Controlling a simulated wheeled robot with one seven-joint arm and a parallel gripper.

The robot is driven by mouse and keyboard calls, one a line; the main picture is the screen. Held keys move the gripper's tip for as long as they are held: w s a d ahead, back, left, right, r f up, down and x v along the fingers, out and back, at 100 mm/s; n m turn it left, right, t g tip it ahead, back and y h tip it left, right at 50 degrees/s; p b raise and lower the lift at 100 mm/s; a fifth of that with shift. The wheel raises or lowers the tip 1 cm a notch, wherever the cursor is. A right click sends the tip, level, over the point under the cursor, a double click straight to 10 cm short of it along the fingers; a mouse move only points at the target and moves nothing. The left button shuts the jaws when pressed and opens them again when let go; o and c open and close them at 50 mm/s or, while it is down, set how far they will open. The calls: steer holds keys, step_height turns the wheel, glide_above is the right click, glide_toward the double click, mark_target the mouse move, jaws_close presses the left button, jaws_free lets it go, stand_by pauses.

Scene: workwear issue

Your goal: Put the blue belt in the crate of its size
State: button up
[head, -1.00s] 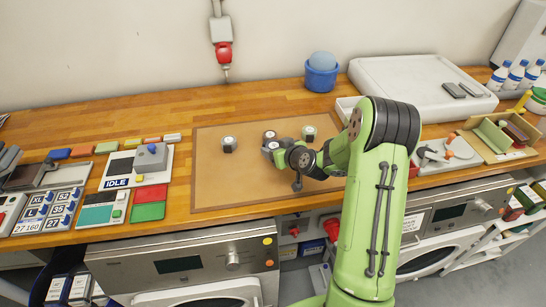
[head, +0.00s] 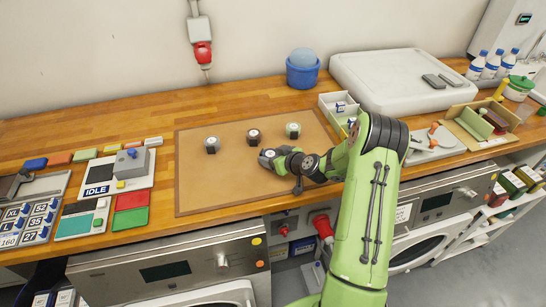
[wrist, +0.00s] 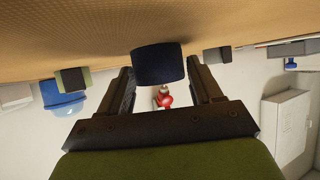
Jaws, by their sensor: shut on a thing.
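The blue belt is a dark navy roll (wrist: 158,64) in the wrist view, between the two fingers of my gripper (wrist: 160,88). My gripper (head: 266,158) is shut on it and low over the brown mat (head: 200,190) in the head view. The belt is small there and partly hidden by the fingers; I cannot tell whether it touches the mat. A dark roll (head: 253,137), a grey roll (head: 211,145) and a green roll (head: 292,130) stand in a row behind it on the mat. I cannot read a size on the belt.
A white divided box (head: 334,104) stands right of the mat, partly behind my arm. Size-label tiles (head: 35,220) and an IDLE panel (head: 98,190) lie left. A blue bucket (head: 302,75) stands behind. The mat's left front is clear.

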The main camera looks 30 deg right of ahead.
steer(key=shift+f, duration=0.15)
steer(key=o, duration=1.1)
steer(key=shift+o, duration=0.2)
